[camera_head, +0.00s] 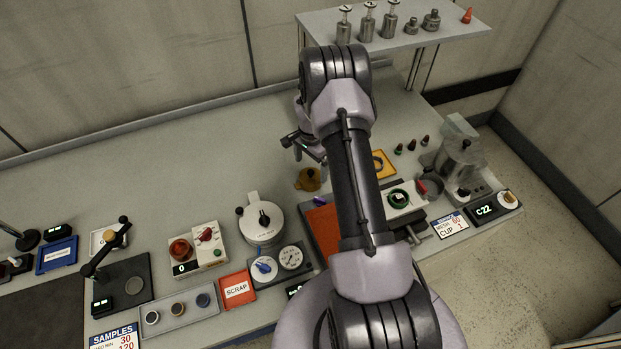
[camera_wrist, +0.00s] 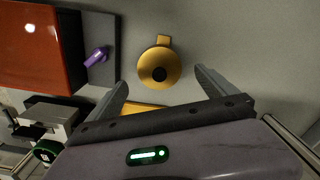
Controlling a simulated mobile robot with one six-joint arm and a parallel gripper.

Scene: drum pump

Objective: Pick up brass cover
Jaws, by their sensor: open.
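The brass cover (camera_wrist: 159,69) is a round gold disc with a dark centre knob and a small tab at its upper edge. It lies on the grey table in the wrist view, ahead of and between the two fingers of my gripper (camera_wrist: 162,80). In the head view, the brass cover (camera_head: 308,180) is on the table left of my arm, just below my gripper (camera_head: 307,145). My gripper is open and empty, and the fingers do not appear to touch the cover.
An orange-red block (camera_wrist: 40,45) and a purple piece (camera_wrist: 96,57) stand left of the cover in the wrist view. A yellow tray (camera_head: 383,164) lies right of my arm. A white pot (camera_head: 262,217) stands to the left. The table behind the cover is clear.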

